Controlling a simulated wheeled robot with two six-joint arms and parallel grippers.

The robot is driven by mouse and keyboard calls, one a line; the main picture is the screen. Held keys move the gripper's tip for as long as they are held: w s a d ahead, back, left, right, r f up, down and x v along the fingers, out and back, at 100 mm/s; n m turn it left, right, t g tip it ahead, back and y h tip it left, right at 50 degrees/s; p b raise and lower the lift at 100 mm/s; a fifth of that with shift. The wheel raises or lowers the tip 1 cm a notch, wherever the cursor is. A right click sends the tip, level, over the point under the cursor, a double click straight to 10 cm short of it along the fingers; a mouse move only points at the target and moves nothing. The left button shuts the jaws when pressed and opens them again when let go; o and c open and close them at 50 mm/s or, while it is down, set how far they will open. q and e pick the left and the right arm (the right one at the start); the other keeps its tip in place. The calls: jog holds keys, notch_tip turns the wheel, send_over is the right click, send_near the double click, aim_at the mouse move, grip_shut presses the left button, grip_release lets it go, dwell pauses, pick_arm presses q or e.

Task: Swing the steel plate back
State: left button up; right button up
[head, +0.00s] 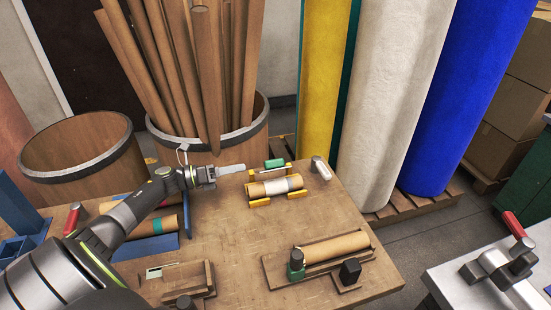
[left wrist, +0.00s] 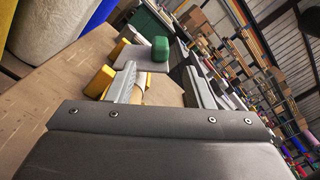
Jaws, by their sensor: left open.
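My left gripper (head: 241,168) reaches in from the left above the table, open, its fingers just left of a yellow cradle (head: 259,202). A cardboard roll (head: 258,189) lies in the cradle. A grey patch that looks like the steel plate (head: 281,184) crosses the roll's middle. A green knob (head: 275,163) shows behind it. The roll is mostly hidden there. My right gripper is not in view.
Another cardboard roll (head: 336,246) lies in a wooden holder at the front right. A barrel of tubes (head: 256,128) is behind the table. The table middle (head: 225,235) is clear.

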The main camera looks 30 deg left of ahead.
aim_at(274, 161)
pick_arm(q)
jog(key=p+x, duration=0.2)
jog(key=x, duration=0.8)
jog(key=shift+d+r+p, duration=0.15)
jog(key=shift+p, duration=0.2)
jog(key=shift+x, duration=0.75)
jog(key=shift+c, duration=0.2)
grip_shut()
